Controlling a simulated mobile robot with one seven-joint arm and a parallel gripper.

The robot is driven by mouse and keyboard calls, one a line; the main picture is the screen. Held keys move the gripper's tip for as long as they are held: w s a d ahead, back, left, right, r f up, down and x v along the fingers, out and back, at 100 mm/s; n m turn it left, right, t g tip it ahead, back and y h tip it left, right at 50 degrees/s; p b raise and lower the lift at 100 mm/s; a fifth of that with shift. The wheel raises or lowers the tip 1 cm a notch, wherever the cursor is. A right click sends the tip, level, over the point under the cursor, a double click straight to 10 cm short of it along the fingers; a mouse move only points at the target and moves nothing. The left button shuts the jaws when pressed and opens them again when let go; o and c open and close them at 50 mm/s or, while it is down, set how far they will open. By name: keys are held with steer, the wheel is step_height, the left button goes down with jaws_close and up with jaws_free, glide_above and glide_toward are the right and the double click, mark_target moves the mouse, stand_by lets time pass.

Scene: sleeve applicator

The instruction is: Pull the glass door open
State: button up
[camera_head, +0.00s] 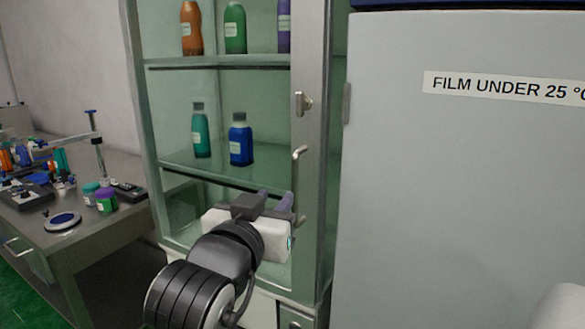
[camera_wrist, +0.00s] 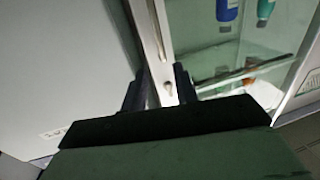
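The glass door (camera_head: 222,100) of the cabinet appears closed, with bottles showing behind the glass. Its grey frame (camera_head: 309,115) carries a vertical bar handle (camera_head: 299,180) on the right side. My gripper (camera_head: 274,199) is in front of the lower door, with its fingertips close to the handle's lower part. In the wrist view my gripper (camera_wrist: 160,88) has its two dark fingers apart, with the pale door frame and an end of the handle (camera_wrist: 168,88) showing in the gap. I cannot tell whether the fingers touch the handle.
A grey cabinet (camera_head: 455,190) labelled "FILM UNDER 25 °C" stands close on the right of the door. A small latch (camera_head: 303,102) sits on the frame above the handle. A workbench (camera_head: 95,235) with jars and instruments stands at the left.

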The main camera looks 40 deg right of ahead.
mark_target(294, 174)
steer(key=p+x, duration=0.7)
steer(key=x, duration=0.6)
jaws_close()
